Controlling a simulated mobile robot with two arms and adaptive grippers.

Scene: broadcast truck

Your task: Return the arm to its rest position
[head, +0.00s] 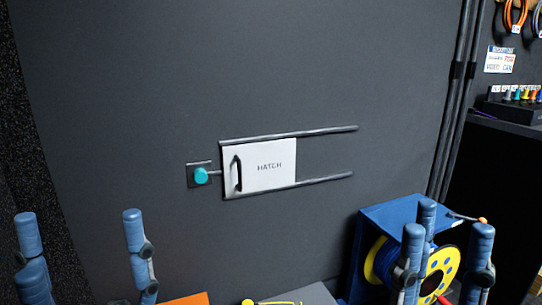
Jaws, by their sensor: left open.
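My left gripper (82,235) is at the lower left of the head view, with its blue fingers spread wide and nothing between them. My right gripper (447,250) is at the lower right, in front of a cable reel. Its blue fingers stand apart and I see nothing held between them. The palms of both grippers and most of both arms are out of view below. Both grippers are below and to the sides of the white hatch (270,168) and do not touch it.
The hatch sits at the left end of two rails on a dark wall (300,70), beside a cyan knob (201,176). A blue box (380,212) holds a yellow reel (441,262). An orange object (187,299) shows at the bottom edge. A dark shelf (510,124) stands right.

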